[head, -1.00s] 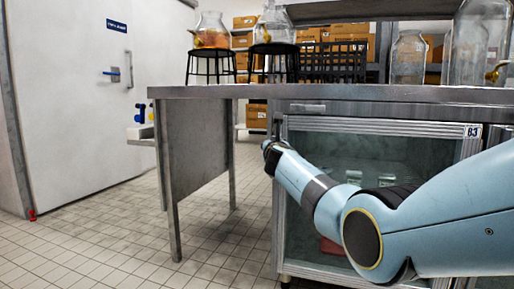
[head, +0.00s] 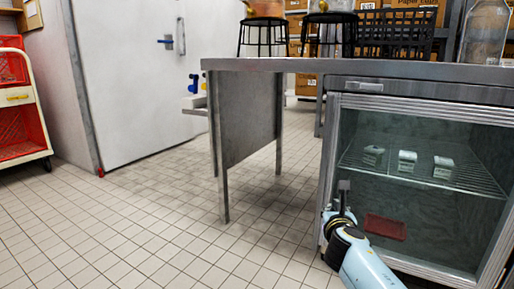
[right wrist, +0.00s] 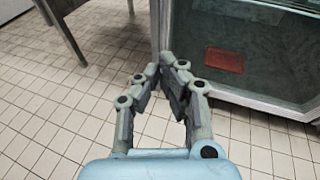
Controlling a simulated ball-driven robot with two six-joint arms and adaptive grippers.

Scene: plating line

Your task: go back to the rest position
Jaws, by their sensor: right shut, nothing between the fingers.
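My right gripper (head: 343,190) is low in front of the glass-door fridge in the head view, its arm coming up from the bottom edge. In the right wrist view, its fingers (right wrist: 168,66) come together at the tips, with nothing between them. It holds nothing. Tiled floor lies under the fingers, and the fridge stands close by on their right. My left gripper is not in view.
A steel table (head: 300,65) carries black stands and a glass jar (head: 484,30). Under it, the fridge (head: 425,117) holds several small containers and a red tray (head: 385,227). A trolley with red crates (head: 14,104) stands at left. The floor between is clear.

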